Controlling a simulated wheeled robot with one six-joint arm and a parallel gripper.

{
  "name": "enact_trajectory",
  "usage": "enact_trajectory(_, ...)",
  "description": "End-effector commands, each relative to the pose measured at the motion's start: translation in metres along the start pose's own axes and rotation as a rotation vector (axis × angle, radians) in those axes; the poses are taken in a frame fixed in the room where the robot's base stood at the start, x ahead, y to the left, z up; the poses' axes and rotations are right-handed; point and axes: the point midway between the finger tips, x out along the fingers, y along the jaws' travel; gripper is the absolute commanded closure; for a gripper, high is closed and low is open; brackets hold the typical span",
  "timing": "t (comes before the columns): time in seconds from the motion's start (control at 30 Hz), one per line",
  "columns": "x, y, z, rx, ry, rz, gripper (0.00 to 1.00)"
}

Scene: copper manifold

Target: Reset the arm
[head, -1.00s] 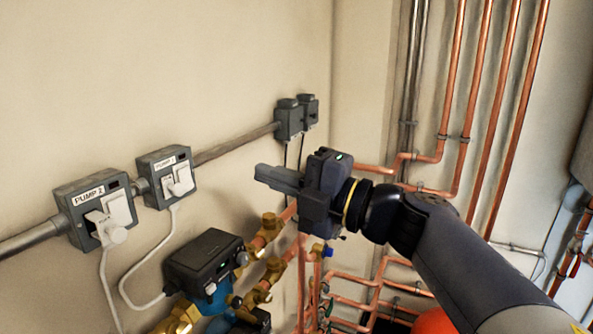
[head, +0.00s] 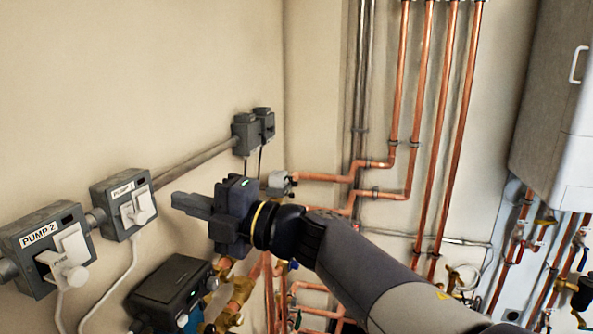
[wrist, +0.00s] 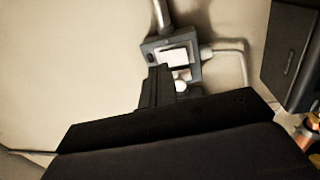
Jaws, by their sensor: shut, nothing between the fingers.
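My gripper (head: 190,205) is in the middle left of the head view, pointing left, its fingers shut and empty. The pump 1 switch box (head: 123,203), grey with a white plug, is on the wall left of the fingertips, with a gap between them in the picture. In the wrist view, my gripper's dark fingers (wrist: 157,87) cover part of a grey switch box (wrist: 170,55) with a white plug and cable. The pump 2 box (head: 45,248) is at the far left of the head view.
A dark pump controller (head: 168,290) with brass fittings is below my gripper. Copper pipes (head: 430,130) run up the wall behind my arm. Two grey boxes (head: 253,130) sit on the conduit. A boiler (head: 555,110) hangs at the right. The upper left wall is bare.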

Motion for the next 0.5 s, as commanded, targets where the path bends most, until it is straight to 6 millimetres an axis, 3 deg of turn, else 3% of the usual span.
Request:
enact_trajectory(0.2, -0.019, -0.001, 0.001, 0.000, -0.002, 0.000, 1.00)
enact_trajectory(0.5, -0.022, 0.000, 0.000, 0.001, 0.000, -0.001, 1.00)
